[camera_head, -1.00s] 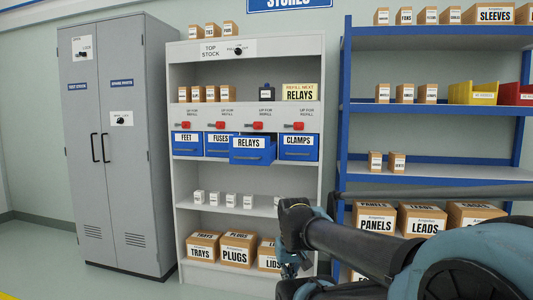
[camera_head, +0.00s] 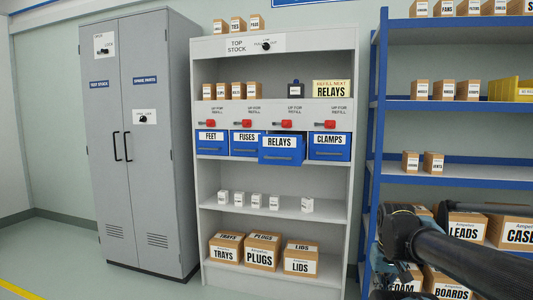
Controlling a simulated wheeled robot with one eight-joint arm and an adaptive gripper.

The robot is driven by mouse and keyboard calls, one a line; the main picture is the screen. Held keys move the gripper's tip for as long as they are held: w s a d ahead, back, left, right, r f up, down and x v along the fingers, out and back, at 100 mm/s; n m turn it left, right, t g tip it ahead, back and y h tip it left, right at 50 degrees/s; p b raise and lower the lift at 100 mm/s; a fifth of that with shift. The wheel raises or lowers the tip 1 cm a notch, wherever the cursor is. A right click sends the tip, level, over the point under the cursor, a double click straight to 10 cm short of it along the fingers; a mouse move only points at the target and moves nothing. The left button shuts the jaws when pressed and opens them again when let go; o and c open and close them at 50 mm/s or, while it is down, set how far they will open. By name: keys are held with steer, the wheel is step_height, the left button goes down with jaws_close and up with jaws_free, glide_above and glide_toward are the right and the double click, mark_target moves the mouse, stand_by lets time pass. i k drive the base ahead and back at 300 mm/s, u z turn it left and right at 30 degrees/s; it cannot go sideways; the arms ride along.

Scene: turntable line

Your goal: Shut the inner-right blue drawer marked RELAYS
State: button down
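The blue RELAYS drawer (camera_head: 281,154) is the inner-right one in the row of blue drawers in the white shelf unit. It stands pulled out, in front of its neighbours. The FEET drawer (camera_head: 212,147), FUSES drawer (camera_head: 245,148) and CLAMPS drawer (camera_head: 330,152) look shut. My gripper (camera_head: 396,287) is low at the right, well to the right of and below the drawer and apart from it. Its fingers are small, dark and partly cut off by the lower frame edge, so their opening is unclear.
Red knobs (camera_head: 287,124) sit above the drawers. Small white boxes (camera_head: 257,200) stand on the shelf below, labelled cartons (camera_head: 261,250) at the bottom. A grey cabinet (camera_head: 150,200) stands left; a blue rack (camera_head: 374,130) with cartons stands right. The floor in front of the cabinet is clear.

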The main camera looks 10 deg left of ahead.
mark_target(273, 149)
steer(key=z, duration=0.05)
steer(key=i, duration=1)
steer(key=u, duration=0.05)
